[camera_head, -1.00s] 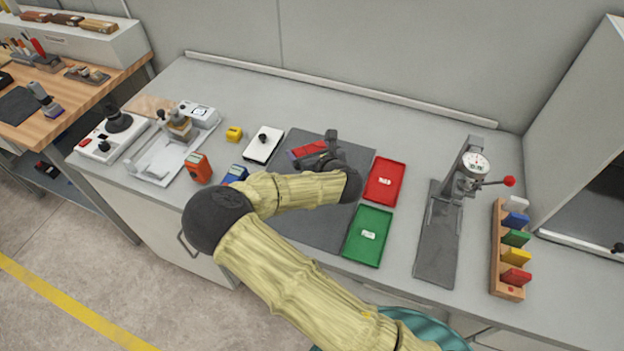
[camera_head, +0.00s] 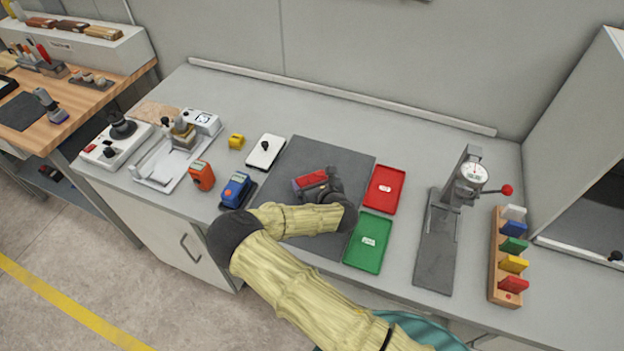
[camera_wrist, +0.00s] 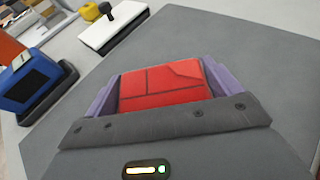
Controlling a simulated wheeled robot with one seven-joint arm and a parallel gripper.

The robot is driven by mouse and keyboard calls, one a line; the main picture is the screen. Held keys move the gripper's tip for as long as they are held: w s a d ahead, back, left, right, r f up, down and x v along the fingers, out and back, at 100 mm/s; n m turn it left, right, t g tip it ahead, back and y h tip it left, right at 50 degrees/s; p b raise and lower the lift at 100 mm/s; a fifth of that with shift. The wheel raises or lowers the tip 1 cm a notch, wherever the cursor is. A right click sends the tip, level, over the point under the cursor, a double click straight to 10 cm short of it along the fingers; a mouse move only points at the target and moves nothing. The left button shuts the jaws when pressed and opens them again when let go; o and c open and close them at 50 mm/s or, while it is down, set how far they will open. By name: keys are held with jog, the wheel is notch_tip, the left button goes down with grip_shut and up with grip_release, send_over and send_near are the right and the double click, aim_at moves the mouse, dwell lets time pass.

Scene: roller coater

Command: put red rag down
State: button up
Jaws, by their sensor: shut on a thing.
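The red rag (camera_head: 311,179) is a small folded red cloth with dark seam lines. My gripper (camera_head: 299,184) is shut on it, over the dark grey mat (camera_head: 281,223). In the wrist view the red rag (camera_wrist: 162,87) sits between the two purple fingers of my gripper (camera_wrist: 160,85), with one finger at each side. I cannot tell whether the rag touches the mat. The dark wrist part hides its near edge.
Right of the mat lie a red tray (camera_head: 396,173) and a green tray (camera_head: 382,257). Left of it stand a blue device (camera_head: 236,187), an orange meter (camera_head: 202,175) and a white block with a black knob (camera_head: 277,148). The mat's far part is clear.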

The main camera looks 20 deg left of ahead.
jog(key=shift+f, duration=0.15)
jog(key=shift+f, duration=0.1)
jog(key=shift+f, duration=0.1)
jog(key=o, duration=0.8)
jog(key=shift+c, duration=0.2)
jog(key=shift+r, duration=0.25)
jog(key=b+v, duration=0.2)
jog(key=v, duration=1)
jog(key=shift+f, duration=0.1)
jog(key=shift+s, duration=0.1)
